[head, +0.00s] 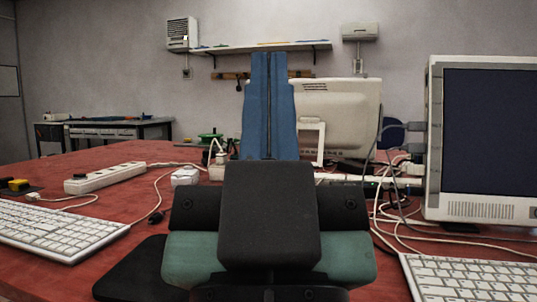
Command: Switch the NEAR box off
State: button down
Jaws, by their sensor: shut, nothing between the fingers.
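A long white power strip box (105,177) lies on the red desk at the left, angled away. It has sockets along its top and a small dark part, maybe its switch, at its left end. A second white strip (348,179) lies farther right, partly hidden by my gripper and by cables. No label shows which one is the near box, and whether either is on cannot be read. My gripper (268,56) is in the centre, with its blue fingers together, pointing up and away. It holds nothing and hides the middle of the desk.
White keyboards lie at the left (62,228) and lower right (470,279). A monitor (478,140) stands at the right, another (338,112) faces away behind my gripper. Cables (392,205) tangle beside the right monitor. A white adapter (185,177) sits near the strip.

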notch_tip(320, 180, up, 54)
jog(key=p, duration=5.3)
